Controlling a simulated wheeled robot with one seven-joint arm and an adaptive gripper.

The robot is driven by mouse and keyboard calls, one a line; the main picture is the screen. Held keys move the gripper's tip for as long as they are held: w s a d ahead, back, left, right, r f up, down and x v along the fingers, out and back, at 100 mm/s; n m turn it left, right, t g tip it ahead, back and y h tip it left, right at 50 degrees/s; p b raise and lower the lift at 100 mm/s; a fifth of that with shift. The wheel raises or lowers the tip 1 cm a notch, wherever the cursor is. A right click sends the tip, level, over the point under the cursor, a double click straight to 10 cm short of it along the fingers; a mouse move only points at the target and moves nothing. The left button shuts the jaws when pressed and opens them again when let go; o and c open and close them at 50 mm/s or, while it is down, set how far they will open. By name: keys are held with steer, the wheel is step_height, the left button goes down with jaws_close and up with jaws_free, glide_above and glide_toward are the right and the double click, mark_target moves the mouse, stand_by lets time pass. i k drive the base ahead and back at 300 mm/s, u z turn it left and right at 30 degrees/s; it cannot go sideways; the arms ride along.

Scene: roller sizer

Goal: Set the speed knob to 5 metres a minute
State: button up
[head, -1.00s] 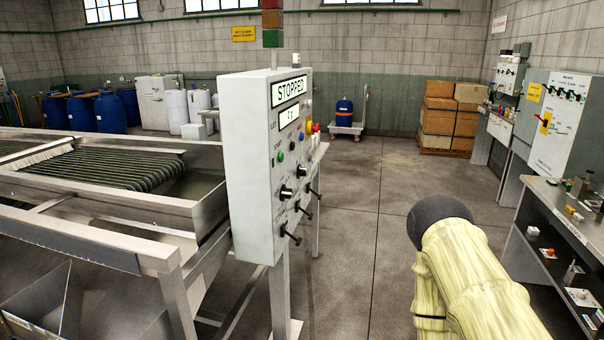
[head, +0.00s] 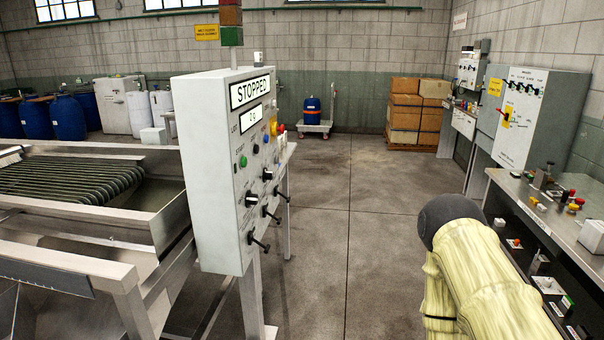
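The grey control box (head: 208,200) stands on a post left of centre, its panel facing right. A display reading STOPPED (head: 250,91) sits at its top, with a smaller numeric display (head: 251,118) below. A green button (head: 243,161) and several black knobs are on the panel: one upper knob (head: 267,174), one at mid-left (head: 251,199), and lower lever-like handles (head: 258,241). The labels are too small to tell which is the speed knob. My arm, in a pale yellow sleeve, is at the lower right, apart from the panel. My gripper fingers are not visible.
The roller machine (head: 110,212) fills the left side. A workbench (head: 550,215) with small parts and a wall cabinet (head: 540,120) stand at the right. Stacked boxes (head: 405,115) and a blue drum on a trolley (head: 312,112) are at the back. The middle floor is clear.

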mark_target(267, 175)
steer(key=z, duration=0.2)
steer(key=i, duration=0.95)
steer(key=u, duration=0.55)
